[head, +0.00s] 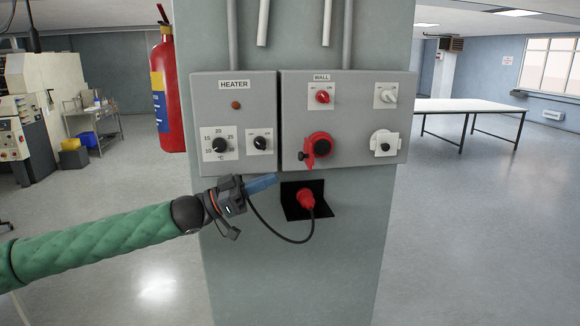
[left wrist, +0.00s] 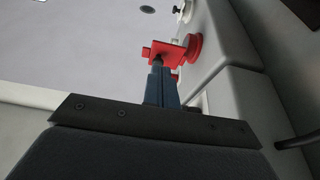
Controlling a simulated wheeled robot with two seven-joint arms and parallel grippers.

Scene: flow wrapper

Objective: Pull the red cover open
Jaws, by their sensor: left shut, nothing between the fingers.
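The red cover (head: 320,144) is a round red piece with a tab, on the lower front of the grey WALL box. A small dark knob sticks out at its lower left. My left gripper (head: 274,179) has blue fingers, shut and empty, below and left of the cover in the head view, apart from it there. In the left wrist view the fingertips (left wrist: 160,70) point toward the red cover (left wrist: 194,47) and overlap its tab in the picture; I cannot tell whether they touch. My right gripper is not in view.
Below the box, a red plug (head: 306,199) sits at a black bracket (head: 291,210); its black cable (head: 290,240) loops behind my left gripper. The HEATER box (head: 222,95) is at left. Red and white switches are above the cover, with a white socket (head: 384,143) to its right.

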